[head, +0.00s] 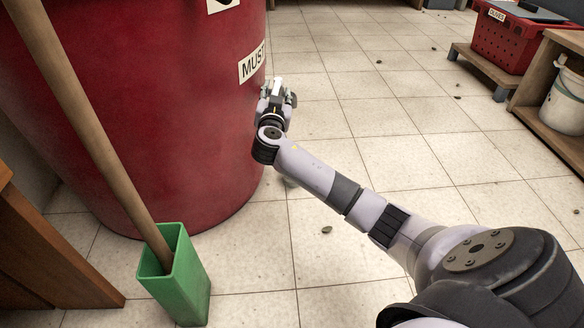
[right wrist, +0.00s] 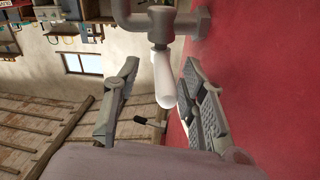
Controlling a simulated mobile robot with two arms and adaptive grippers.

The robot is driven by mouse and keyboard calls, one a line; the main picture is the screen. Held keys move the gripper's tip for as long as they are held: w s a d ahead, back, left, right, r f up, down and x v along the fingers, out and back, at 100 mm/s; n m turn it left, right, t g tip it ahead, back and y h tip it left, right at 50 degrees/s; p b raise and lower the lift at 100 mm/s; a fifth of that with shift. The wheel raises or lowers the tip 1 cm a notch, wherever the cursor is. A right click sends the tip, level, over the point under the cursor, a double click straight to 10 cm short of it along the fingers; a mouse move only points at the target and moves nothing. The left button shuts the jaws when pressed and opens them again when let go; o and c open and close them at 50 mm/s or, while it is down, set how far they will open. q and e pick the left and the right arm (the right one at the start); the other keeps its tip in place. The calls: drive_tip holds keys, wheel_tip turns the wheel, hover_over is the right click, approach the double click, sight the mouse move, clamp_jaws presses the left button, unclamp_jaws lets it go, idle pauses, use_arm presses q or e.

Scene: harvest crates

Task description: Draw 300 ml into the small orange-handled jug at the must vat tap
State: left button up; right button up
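The must vat (head: 170,110) is a large dark red drum with a "MUST" label (head: 251,64) on its side, at the left of the head view. My right gripper (head: 275,88) is beside the vat's right side. In the right wrist view my right gripper (right wrist: 160,66) has its two fingers apart. A grey metal tap (right wrist: 158,25) comes off the red vat wall there. Its white cylindrical handle or lever (right wrist: 164,82) lies between the open fingers, with a gap to the left finger; contact with the right finger is unclear. The orange-handled jug and my left gripper are not visible.
A green square holder (head: 180,275) with a wooden pole (head: 90,125) stands in front of the vat. A red crate (head: 502,42) on a low stand and a white bucket (head: 565,105) on a wooden shelf are at right. The tiled floor between is mostly clear.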

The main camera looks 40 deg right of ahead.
drive_tip(key=p+v, duration=0.1)
drive_tip(key=v, duration=0.5)
drive_tip(key=shift+s+a, duration=0.2)
drive_tip(key=shift+s, duration=0.1)
idle(0.3)
